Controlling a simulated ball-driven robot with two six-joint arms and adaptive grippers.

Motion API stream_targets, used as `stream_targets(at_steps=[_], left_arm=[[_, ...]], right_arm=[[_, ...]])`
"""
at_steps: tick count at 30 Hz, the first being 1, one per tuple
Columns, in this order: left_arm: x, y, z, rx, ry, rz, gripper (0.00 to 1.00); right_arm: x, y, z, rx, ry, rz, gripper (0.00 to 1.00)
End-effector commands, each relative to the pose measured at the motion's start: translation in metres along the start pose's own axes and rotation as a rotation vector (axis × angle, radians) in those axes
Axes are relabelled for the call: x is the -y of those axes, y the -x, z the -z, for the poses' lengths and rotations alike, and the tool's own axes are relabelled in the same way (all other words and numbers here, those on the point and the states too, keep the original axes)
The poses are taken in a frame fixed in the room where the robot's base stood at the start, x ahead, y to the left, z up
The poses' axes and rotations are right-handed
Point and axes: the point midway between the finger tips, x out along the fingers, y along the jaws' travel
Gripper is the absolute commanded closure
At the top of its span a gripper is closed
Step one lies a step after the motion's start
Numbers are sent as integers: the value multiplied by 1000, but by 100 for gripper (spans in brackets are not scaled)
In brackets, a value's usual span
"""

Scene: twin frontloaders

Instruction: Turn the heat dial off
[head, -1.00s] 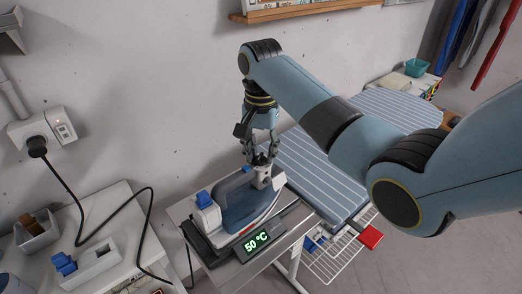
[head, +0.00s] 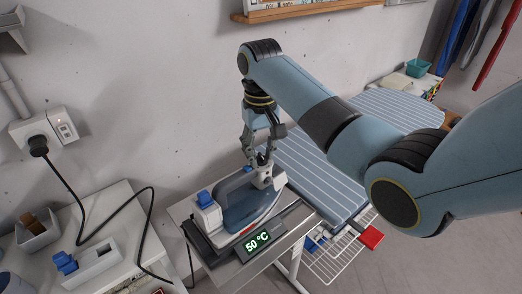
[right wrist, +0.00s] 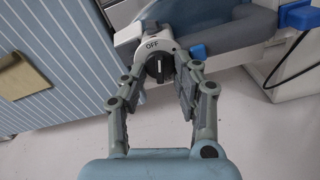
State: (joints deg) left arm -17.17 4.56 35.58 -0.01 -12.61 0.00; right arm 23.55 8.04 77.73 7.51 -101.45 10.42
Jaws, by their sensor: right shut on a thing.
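The iron (head: 246,203) rests on its stand by the ironing board, blue and white. Its heat dial is a black knob (right wrist: 159,68) with a white pointer mark, set in a white round housing marked OFF. The pointer stands about upright in the right wrist view, toward the OFF label (right wrist: 152,43). My right gripper (right wrist: 160,62) has a finger on each side of the dial and is shut on it. In the head view the right gripper (head: 261,160) is at the iron's right end, hiding the dial. A display (head: 257,241) reads 50 °C. My left gripper is out of view.
The striped ironing board (head: 310,165) lies right of the iron. A white counter (head: 125,225) at left holds a box with a blue switch (head: 66,262). A black cord runs from the wall socket (head: 48,128). A wire rack (head: 330,262) hangs under the board.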

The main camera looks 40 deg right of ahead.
Motion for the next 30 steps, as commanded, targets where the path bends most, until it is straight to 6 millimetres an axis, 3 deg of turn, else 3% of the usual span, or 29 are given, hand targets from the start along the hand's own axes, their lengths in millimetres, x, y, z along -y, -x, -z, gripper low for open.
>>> stream_targets(at_steps=[13, 30], left_arm=[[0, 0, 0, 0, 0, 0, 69], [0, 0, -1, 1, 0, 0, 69]], right_arm=[[1, 0, 0, -1, 259, 0, 100], [2, 0, 0, -1, 310, 0, 100]])
